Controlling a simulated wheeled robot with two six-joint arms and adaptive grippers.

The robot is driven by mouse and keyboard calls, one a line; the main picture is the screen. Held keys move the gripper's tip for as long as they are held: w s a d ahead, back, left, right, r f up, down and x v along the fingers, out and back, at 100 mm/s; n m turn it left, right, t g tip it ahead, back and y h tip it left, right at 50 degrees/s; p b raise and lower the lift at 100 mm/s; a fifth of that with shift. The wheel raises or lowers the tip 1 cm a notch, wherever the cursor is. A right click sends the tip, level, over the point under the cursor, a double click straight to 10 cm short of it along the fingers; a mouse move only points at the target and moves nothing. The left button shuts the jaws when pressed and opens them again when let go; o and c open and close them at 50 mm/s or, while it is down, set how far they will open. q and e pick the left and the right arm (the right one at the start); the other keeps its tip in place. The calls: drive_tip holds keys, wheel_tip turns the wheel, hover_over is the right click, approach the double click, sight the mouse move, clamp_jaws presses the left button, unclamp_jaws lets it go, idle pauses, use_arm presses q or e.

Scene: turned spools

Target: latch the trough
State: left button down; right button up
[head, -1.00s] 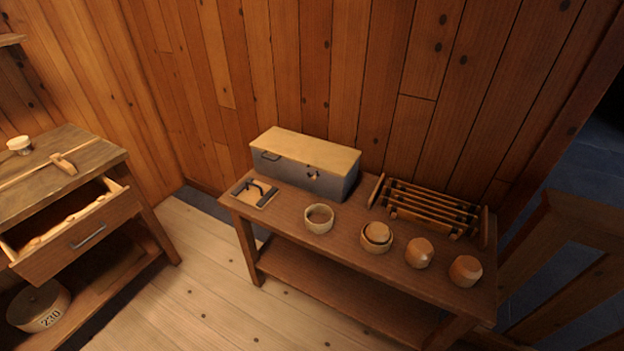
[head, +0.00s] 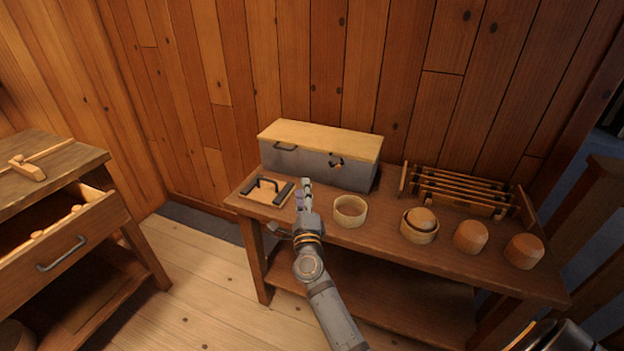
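The trough (head: 308,164) is a long grey box with a pale wooden lid (head: 325,138), standing at the back left of the low table. The lid lies flat on it. Its front face has a dark handle (head: 285,147) on the left and a small dark latch piece (head: 337,163) right of the middle; how the latch is set is too small to tell. My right gripper (head: 304,187) is in front of the trough, apart from it in the picture and below the latch. Its fingers look close together, with nothing visible between them. My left gripper is not in view.
Farther right are a nested cup (head: 419,226), two rounded wooden pieces (head: 471,236) and a slatted rack (head: 460,190). A workbench with an open drawer (head: 70,240) stands left.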

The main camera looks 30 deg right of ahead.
drive_tip(key=d+m+g+h, duration=0.2)
drive_tip(key=d+m+h, duration=0.2)
drive_tip(key=m, duration=0.3)
drive_tip(key=m+g+h+b, duration=0.1)
drive_tip(key=m+g+h, duration=0.1)
drive_tip(key=m+g, duration=0.4)
approach(337, 168)
drive_tip(key=shift+m+t, duration=0.3)
drive_tip(key=shift+m, duration=0.3)
drive_tip(key=x, duration=0.8)
drive_tip(key=shift+s+d+f, duration=0.1)
drive_tip(key=shift+f, duration=0.05)
clamp_jaws()
